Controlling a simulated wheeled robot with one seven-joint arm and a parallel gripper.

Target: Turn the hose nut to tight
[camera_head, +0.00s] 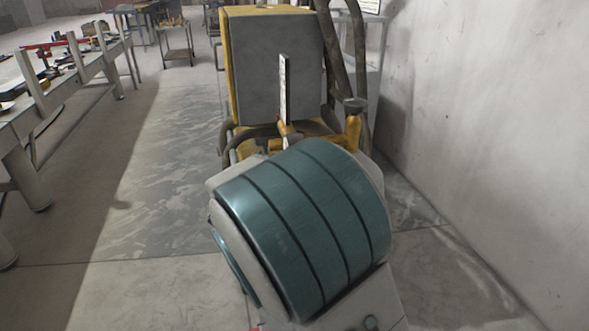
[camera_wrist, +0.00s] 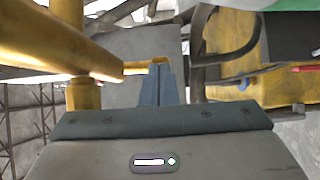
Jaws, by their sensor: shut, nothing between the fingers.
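The yellow machine (camera_head: 235,60) with a grey front panel (camera_head: 278,65) stands ahead in the head view. Thick dark hoses (camera_head: 357,50) run down its right side. A dark round cap (camera_head: 355,104) sits above a yellow fitting (camera_head: 353,130) there; I cannot tell whether it is the hose nut. My gripper (camera_wrist: 160,68) shows in the wrist view with its blue-grey fingers together and nothing between them. Its tips are close to the end of a yellow bar (camera_wrist: 136,68); I cannot tell whether they touch. My arm hides the machine's lower part in the head view.
A pale upright strip (camera_head: 283,88) stands in front of the panel. A large yellow tube (camera_wrist: 55,42) crosses the wrist view's left side, close to my gripper. A wall (camera_head: 480,120) bounds the right. A long workbench (camera_head: 25,115) stands left, with clear floor (camera_head: 165,185) between.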

